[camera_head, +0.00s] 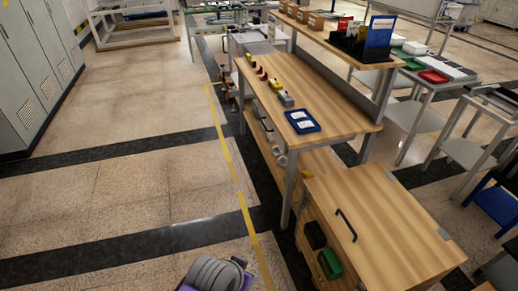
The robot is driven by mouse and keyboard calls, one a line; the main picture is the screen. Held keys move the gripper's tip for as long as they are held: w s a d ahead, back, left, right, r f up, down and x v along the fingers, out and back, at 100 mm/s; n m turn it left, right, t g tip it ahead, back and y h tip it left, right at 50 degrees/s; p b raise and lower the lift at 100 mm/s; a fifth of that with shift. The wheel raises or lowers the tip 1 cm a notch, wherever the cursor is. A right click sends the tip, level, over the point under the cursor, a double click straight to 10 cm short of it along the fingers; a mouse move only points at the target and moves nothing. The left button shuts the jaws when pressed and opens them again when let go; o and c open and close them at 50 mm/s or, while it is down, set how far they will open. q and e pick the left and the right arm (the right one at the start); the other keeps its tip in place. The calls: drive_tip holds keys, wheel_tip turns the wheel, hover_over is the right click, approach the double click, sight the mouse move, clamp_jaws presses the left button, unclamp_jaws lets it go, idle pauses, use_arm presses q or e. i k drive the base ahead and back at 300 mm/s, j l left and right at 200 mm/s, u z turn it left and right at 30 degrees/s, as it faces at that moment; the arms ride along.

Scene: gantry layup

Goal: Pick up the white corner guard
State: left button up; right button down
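I cannot make out a white corner guard for certain in the head view. A blue tray (307,129) with small white pieces or labels lies on the near end of the wooden workbench (335,112); these are too small to identify. Behind it, a grey block-like item (286,99) and several small yellow and red items (262,73) stand in a row along the bench's left edge.
A wooden-topped cabinet (385,225) with a black handle stands at the near right, with a green bin (330,264) at its side. An upper shelf (345,48) holds boxes and a black organizer. Open floor (130,200) lies left of the bench, beside grey cabinets (38,70).

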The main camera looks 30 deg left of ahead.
sight(276, 151)
drive_tip(key=i+j+u, duration=0.15)
drive_tip(key=j, duration=0.25)
drive_tip(key=i+j+u, duration=0.15)
drive_tip(key=j, duration=0.25)
drive_tip(key=i+j+u, duration=0.1)
drive_tip(key=j, duration=0.25)
drive_tip(key=i+j, duration=0.5)
drive_tip(key=i+j+z, duration=0.15)
drive_tip(key=i+j, duration=0.8)
drive_tip(key=i+j+z, duration=0.1)
drive_tip(key=i+j, duration=0.35)
drive_tip(key=j, duration=0.2)
drive_tip(key=i+j, duration=0.4)
drive_tip(key=j, duration=0.2)
drive_tip(key=i+z, duration=0.05)
